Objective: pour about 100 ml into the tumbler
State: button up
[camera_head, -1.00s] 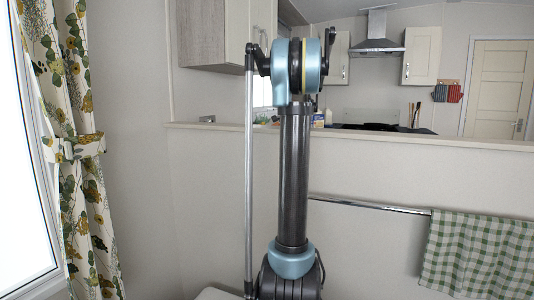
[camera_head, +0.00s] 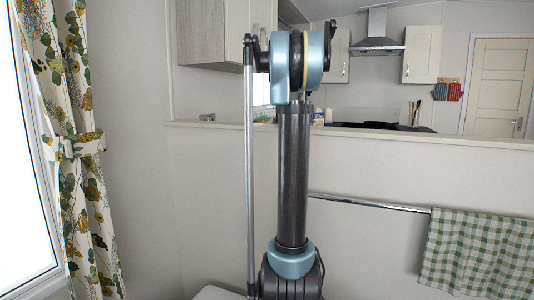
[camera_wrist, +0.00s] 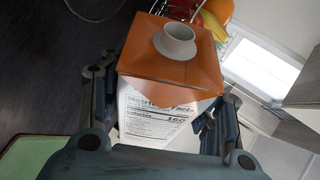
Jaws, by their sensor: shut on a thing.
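A carton (camera_wrist: 155,118) with an orange top, a white round spout and a nutrition label fills the middle of the wrist view. My gripper (camera_wrist: 166,92) is shut on it, with one finger along each side. The carton looks tilted in this view; its base is hidden behind the gripper body. The tumbler is not seen in either view. In the head view my arm stands in front of the partition and the gripper and carton are out of sight.
In the wrist view, colourful fruit-like items (camera_wrist: 217,14) and a bright window (camera_wrist: 262,68) lie beyond the carton. A green board (camera_wrist: 30,160) is at lower left. In the head view, a ledge (camera_head: 400,137), an upper cabinet (camera_head: 213,35) and a checked towel (camera_head: 475,250) surround my arm.

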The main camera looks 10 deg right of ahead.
jog(key=shift+r+n+t+h+p, duration=0.3)
jog(key=shift+r+n+h+p, duration=0.15)
jog(key=shift+r, duration=0.5)
jog(key=shift+w+d+r+h+p, duration=0.1)
jog(key=shift+d+r+h+p, duration=0.1)
jog(key=shift+d, duration=0.3)
jog(key=shift+w+d+r+h+p, duration=0.1)
jog(key=shift+d+p, duration=0.1)
jog(key=shift+d, duration=0.35)
jog(key=shift+d+r+p, duration=0.2)
jog(key=shift+r+p, duration=0.05)
jog(key=shift+p, duration=0.2)
dwell(0.4)
jog(key=shift+w+r+n+t+p, duration=0.1)
jog(key=shift+r+n+t+p, duration=0.2)
jog(key=shift+p, duration=0.25)
dwell(0.4)
notch_tip(320, 180, down, 3)
jog(key=shift+w+d+f+m+g+y, duration=0.1)
jog(key=shift+d+f+m+g+y, duration=0.1)
jog(key=shift+m+g+y, duration=0.35)
jog(key=shift+a+f+m+y, duration=0.15)
jog(key=shift+f+m+y, duration=0.15)
jog(key=shift+m+y, duration=0.35)
jog(key=shift+f+g+y+b, duration=0.25)
jog(key=shift+f+b, duration=0.05)
dwell(0.9)
